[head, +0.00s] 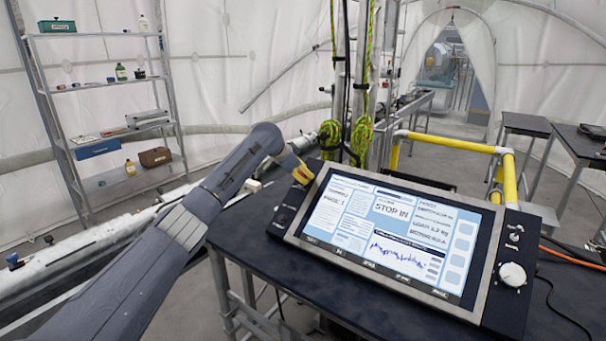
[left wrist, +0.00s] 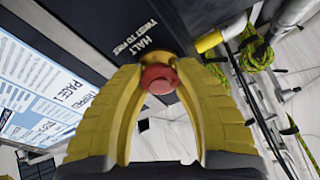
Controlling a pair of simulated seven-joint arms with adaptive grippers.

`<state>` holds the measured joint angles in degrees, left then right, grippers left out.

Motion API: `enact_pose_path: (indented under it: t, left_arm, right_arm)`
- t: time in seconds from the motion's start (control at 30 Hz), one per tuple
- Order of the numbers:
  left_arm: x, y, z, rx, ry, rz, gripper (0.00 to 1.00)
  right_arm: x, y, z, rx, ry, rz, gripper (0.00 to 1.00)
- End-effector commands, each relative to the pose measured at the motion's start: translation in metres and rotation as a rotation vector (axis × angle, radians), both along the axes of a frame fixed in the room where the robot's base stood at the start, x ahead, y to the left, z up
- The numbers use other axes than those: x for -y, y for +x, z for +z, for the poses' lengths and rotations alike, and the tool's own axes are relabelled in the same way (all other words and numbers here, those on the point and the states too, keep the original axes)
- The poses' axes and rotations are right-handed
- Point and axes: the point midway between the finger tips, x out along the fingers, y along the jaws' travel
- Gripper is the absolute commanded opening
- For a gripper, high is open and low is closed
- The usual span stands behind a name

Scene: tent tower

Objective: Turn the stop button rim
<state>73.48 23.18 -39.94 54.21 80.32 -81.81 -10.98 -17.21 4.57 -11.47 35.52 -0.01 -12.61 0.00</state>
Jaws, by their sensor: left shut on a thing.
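The stop button (left wrist: 158,79) is a red knob on the dark side panel of the console, beside the printed words "HALT TWIST TO FREE" in the left wrist view. My left gripper (left wrist: 158,68) has yellow ribbed fingers closed around the button from both sides. The screen (head: 390,235) is lit and reads "STOP IN". My right gripper is not in view.
The console stands on a dark table (head: 570,290). A white knob (head: 512,275) sits on its right panel. Yellow rails (head: 508,175) and green ropes (head: 362,135) are behind it. A shelf (head: 100,85) stands at the left.

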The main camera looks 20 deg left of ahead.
Motion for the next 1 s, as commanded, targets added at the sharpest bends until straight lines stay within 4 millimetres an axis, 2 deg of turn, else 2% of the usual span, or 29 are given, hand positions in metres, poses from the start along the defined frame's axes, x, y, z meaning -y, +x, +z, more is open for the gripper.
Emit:
enact_pose_path:
  t: [0.43,1.0]
  left_arm:
    - [0.0009,0.0001,0.0013,0.042,0.119,-0.182,0.03]
    - [0.001,0.0,0.001,0.048,0.139,-0.211,0.03]
  right_arm:
    - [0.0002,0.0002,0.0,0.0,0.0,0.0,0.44]
    - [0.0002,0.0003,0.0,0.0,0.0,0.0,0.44]
